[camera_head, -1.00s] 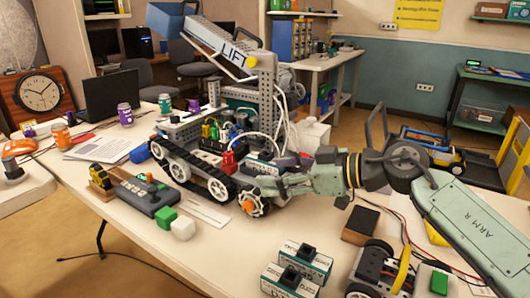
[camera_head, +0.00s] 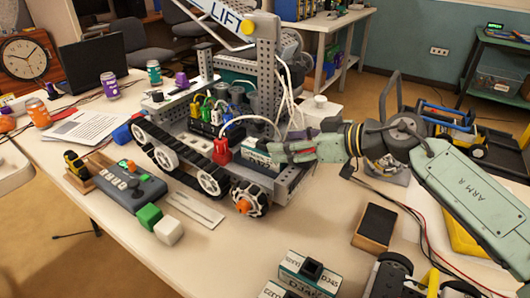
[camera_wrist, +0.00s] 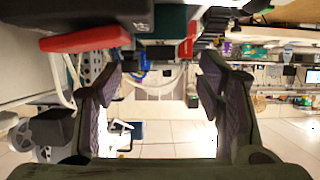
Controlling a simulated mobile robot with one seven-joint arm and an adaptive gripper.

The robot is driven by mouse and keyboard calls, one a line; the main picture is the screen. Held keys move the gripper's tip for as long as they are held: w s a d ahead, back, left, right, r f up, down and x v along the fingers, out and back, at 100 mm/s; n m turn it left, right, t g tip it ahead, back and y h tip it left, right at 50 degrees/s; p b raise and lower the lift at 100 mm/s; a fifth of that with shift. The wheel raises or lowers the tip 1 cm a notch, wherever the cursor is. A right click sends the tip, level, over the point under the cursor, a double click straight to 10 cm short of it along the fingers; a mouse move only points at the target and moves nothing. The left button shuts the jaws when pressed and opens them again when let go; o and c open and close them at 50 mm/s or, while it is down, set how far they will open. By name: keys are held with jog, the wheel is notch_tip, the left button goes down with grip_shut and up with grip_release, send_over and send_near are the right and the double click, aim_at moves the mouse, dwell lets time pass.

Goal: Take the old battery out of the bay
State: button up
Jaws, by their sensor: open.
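The small tracked robot (camera_head: 205,150) stands on the table with its tall grey mast. A teal and white battery (camera_head: 257,156) with a dark top sits in the bay at its near right side, by a red connector (camera_head: 222,152). My gripper (camera_head: 275,152) comes in from the right, with its fingertips beside the battery's right end. Whether they touch it cannot be told. In the wrist view the two fingers (camera_wrist: 160,90) are spread, with nothing seen between them. A dark block and a red part (camera_wrist: 85,40) lie at the top left there.
Two similar batteries (camera_head: 310,272) are at the table's front edge. A controller (camera_head: 133,188) with green and white cubes lies left. The table between is mostly clear.

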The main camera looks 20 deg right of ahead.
aim_at(265, 153)
jog(key=shift+p+x, duration=0.85)
jog(key=shift+x, duration=1.9)
jog(key=shift+c, duration=0.4)
grip_shut()
